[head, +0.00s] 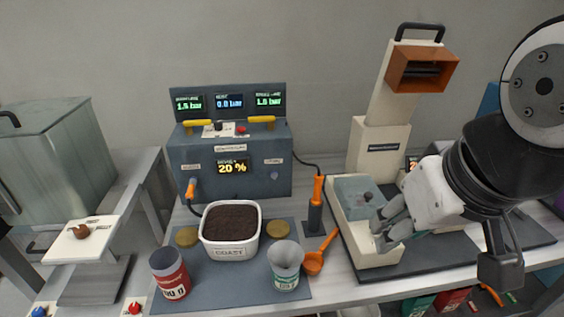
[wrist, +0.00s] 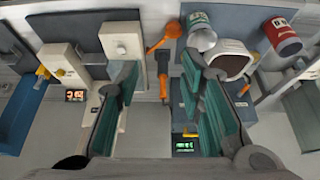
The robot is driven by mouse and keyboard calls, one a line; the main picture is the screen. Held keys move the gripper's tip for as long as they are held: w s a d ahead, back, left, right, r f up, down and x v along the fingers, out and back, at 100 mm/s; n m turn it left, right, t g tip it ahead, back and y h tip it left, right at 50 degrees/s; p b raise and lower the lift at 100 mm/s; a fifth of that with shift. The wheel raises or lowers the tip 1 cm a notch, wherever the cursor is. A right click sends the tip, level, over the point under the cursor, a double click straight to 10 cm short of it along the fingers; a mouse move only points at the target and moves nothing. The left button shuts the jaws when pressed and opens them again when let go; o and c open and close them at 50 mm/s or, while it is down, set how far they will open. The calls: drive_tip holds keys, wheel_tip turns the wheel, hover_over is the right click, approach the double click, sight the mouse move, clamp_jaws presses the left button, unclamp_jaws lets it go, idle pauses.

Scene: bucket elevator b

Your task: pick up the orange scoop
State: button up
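The orange scoop (head: 314,263) lies on the light bench top, just right of the grey-blue mat, with its handle angled up and right towards the white machine's base. In the wrist view the scoop (wrist: 174,30) shows near the top middle, with its handle pointing down and left. My gripper (head: 387,226) is in front of the white machine, to the right of the scoop and above the bench. In the wrist view my gripper (wrist: 160,85) has its fingers spread wide with nothing held between them. The scoop is apart from both fingers.
An orange-handled tool (head: 317,195) stands upright in a dark holder close behind the scoop. A green-and-white can (head: 286,267) is just left of it. A tub of dark grounds (head: 231,252), a red can (head: 170,275) and the tall white machine (head: 379,147) stand nearby.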

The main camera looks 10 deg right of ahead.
drive_tip(key=w+f+m+g, duration=0.1)
drive_tip(key=w+f+m, duration=0.1)
drive_tip(key=w, duration=0.6)
drive_tip(key=m+g+b, duration=0.2)
drive_tip(key=m+g, duration=0.2)
drive_tip(key=m, duration=0.3)
hover_over(324, 245)
wheel_tip(324, 245, down, 20)
wheel_tip(324, 245, down, 13)
drive_tip(key=shift+f+p, duration=0.15)
drive_tip(key=shift+p, duration=0.2)
clamp_jaws()
